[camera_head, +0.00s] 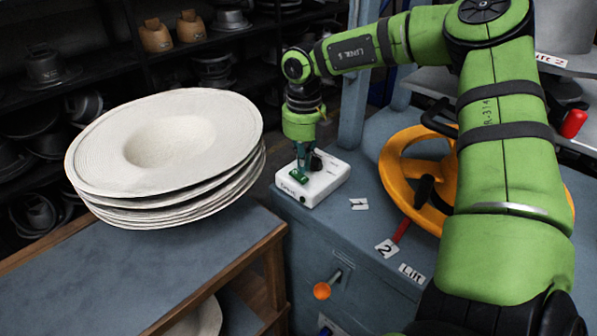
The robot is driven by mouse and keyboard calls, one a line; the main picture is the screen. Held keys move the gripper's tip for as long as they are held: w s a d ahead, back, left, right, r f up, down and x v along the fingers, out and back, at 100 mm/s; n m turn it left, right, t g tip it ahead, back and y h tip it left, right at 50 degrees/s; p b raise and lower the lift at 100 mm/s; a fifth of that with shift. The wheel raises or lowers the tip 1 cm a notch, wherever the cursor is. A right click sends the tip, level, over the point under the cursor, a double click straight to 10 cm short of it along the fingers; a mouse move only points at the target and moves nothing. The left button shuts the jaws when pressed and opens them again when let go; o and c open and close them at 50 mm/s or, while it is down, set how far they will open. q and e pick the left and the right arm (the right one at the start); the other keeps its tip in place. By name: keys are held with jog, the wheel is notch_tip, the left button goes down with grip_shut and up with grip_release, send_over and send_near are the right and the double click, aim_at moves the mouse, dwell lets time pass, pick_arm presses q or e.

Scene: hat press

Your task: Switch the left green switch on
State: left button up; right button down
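A small dark part (316,163) shows just right of the fingers. My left gripper is out of view.
A stack of white hats (165,150) stands left of the machine on a wood-edged table (150,265). A yellow handwheel (395,165) lies right of the box, partly behind my arm. An orange knob (322,291) sticks out in front. Labels lie on the machine top.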

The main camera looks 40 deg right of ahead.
aim_at(303, 178)
jog(key=shift+r+p, duration=0.9)
jog(key=shift+r, duration=1.35)
